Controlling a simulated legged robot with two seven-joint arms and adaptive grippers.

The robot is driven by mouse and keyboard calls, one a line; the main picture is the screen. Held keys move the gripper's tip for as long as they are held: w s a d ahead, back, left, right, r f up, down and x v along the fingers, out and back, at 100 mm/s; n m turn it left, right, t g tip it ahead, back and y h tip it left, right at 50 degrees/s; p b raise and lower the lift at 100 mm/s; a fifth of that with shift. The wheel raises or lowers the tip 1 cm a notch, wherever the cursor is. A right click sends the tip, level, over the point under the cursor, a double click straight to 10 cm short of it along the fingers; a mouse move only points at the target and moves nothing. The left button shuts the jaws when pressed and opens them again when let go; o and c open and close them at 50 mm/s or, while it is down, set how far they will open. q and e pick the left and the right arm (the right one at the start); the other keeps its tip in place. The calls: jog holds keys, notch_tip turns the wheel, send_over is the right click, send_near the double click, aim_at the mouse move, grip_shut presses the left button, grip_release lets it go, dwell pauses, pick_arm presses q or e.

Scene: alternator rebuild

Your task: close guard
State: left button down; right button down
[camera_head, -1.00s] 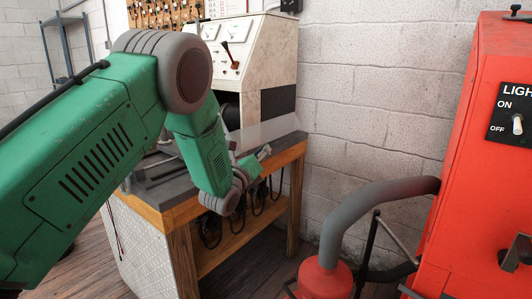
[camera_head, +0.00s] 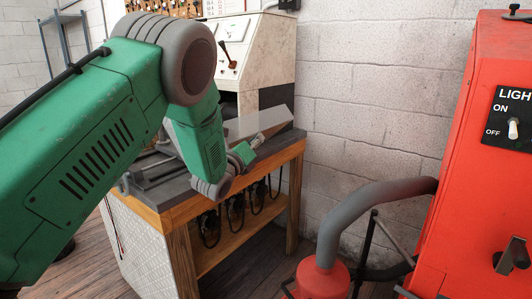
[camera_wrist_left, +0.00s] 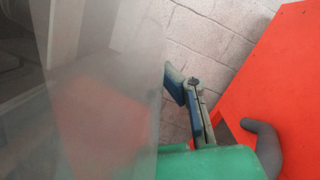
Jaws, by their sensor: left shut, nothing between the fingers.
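The guard is a clear, greyish panel (camera_head: 262,121) above the far right part of the bench, tilted, in front of the white test cabinet. It fills the left half of the left wrist view (camera_wrist_left: 85,100). My left gripper (camera_head: 257,141) is at the guard's near side, over the bench's right end. In the left wrist view, its fingers (camera_wrist_left: 176,82) are shut and empty, close beside the panel's edge. I cannot tell whether they touch it. My left forearm hides part of the bench and the guard's left part. My right gripper is not in view.
The wooden bench (camera_head: 290,153) has a dark top with metal parts at its left. The white cabinet (camera_head: 262,48) stands behind it. A red machine (camera_head: 470,150) with a grey hose (camera_head: 370,208) stands at the right. Floor between them is partly open.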

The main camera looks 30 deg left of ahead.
pick_arm(q)
jog(key=w+a+r+n+g+y+p, duration=0.1)
jog(key=a+r+n+p, duration=0.3)
jog(key=a, duration=0.6)
jog(key=w+a+r+n+g+y+p, duration=0.1)
jog(key=a+r+n+p, duration=0.3)
jog(key=a, duration=0.6)
notch_tip(320, 180, up, 3)
jog(key=w+n, duration=0.1)
jog(key=n, duration=0.1)
jog(key=shift+r+n+p, duration=0.2)
jog(key=shift+n+p, duration=0.1)
jog(key=shift+n, duration=0.1)
jog(key=shift+a, duration=0.1)
jog(key=shift+a+r, duration=0.1)
